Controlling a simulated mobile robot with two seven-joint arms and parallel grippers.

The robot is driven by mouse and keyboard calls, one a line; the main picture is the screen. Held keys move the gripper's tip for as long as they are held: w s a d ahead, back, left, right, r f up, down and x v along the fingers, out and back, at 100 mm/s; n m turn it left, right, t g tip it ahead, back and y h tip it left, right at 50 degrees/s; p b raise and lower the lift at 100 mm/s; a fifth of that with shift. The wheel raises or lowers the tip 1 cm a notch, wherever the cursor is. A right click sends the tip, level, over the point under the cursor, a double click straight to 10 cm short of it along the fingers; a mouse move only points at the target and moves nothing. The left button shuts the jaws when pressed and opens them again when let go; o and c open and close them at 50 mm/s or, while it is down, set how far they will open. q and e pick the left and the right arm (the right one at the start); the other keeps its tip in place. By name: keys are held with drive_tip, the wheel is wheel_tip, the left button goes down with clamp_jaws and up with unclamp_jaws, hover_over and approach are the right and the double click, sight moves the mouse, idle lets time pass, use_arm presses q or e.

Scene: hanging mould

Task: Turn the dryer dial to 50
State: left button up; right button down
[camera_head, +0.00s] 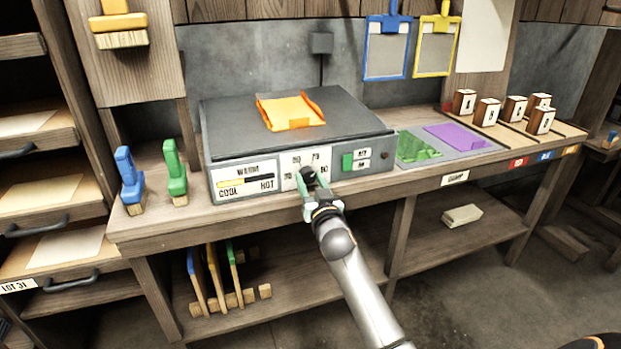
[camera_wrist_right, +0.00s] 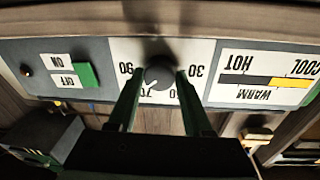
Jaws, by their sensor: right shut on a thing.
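The dryer (camera_head: 290,130) is a grey box on the bench with an orange sheet-like piece (camera_head: 290,110) on top. Its black round dial (camera_wrist_right: 160,74) sits on a white numbered plate (camera_head: 290,180) at the front. My right gripper (camera_head: 320,190) is shut on the dial, one finger on each side, as the right wrist view (camera_wrist_right: 160,90) also shows. In that upside-down view, 90, 70 and 30 are readable; another number is partly hidden by a finger. A small white mark on the dial appears to point near 70. My left gripper is out of view.
A COOL-to-HOT gauge (camera_head: 246,182), partly yellow, is left of the dial; a green ON/OFF switch (camera_head: 347,162) is right. Blue (camera_head: 130,178) and green (camera_head: 175,170) handled tools stand left on the bench. Green (camera_head: 418,148) and purple (camera_head: 456,135) sheets lie right.

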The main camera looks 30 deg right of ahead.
drive_tip(key=shift+n, duration=1.1)
drive_tip(key=n+p, duration=0.1)
drive_tip(key=n, duration=0.3)
drive_tip(key=shift+t+y, duration=0.3)
drive_tip(key=n, duration=0.4)
drive_tip(key=shift+d+y+p, duration=0.1)
drive_tip(key=shift+y+p, duration=0.2)
drive_tip(key=shift+p, duration=0.05)
drive_tip(key=n, duration=0.3)
drive_tip(key=shift+n+y+p, duration=0.45)
drive_tip(key=shift+n+y, duration=0.05)
drive_tip(key=shift+n, duration=0.7)
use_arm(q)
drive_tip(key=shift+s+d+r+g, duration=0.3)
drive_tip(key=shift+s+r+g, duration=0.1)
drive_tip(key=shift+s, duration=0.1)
use_arm(e)
drive_tip(key=shift+n+t, duration=0.3)
drive_tip(key=shift+n, duration=0.6)
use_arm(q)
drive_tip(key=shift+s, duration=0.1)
